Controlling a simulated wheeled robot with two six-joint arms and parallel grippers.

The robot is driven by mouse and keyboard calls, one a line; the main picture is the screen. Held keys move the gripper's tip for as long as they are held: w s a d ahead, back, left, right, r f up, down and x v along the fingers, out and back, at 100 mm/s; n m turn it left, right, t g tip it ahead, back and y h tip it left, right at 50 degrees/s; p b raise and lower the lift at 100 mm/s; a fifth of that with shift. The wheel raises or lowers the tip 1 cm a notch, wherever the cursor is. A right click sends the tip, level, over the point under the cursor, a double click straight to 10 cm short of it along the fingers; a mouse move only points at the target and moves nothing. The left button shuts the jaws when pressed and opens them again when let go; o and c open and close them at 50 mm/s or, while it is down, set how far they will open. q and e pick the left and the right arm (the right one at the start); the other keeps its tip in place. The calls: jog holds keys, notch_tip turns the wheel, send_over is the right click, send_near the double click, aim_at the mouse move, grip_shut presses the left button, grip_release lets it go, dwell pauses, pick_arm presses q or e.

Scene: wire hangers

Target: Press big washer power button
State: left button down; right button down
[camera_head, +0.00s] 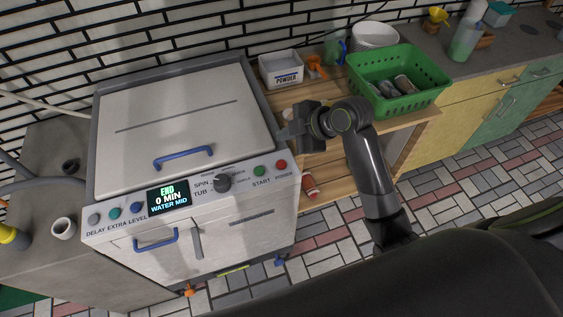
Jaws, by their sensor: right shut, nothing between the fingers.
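The big washer (180,110) is white with a grey frame and stands at the left. Its lid is down, with a blue handle (184,158). The red power button (281,164) is at the right end of the front panel, beside the green start button (260,171). The display (168,198) reads END, 0 MIN, WATER MID. My right gripper (290,133) is shut and empty, above and behind the power button near the washer's right edge. It appears apart from the button. My left gripper is not in view.
A wooden shelf unit right of the washer holds a powder box (281,70), an orange scoop (315,67) and a green basket (411,102). A white cup (64,228) stands on the grey counter at the left. Open tiled floor lies at the right.

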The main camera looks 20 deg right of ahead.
aim_at(285, 165)
jog(key=shift+f, duration=0.1)
notch_tip(285, 165, down, 8)
jog(key=b, duration=0.7)
jog(key=shift+f+b, duration=0.35)
jog(key=shift+b, duration=0.1)
dwell(1.4)
jog(key=shift+f, duration=0.35)
jog(key=shift+f+b, duration=0.4)
jog(key=shift+f, duration=0.05)
dwell(0.5)
dwell(0.3)
jog(key=shift+r+p, duration=0.85)
jog(key=shift+p, duration=0.05)
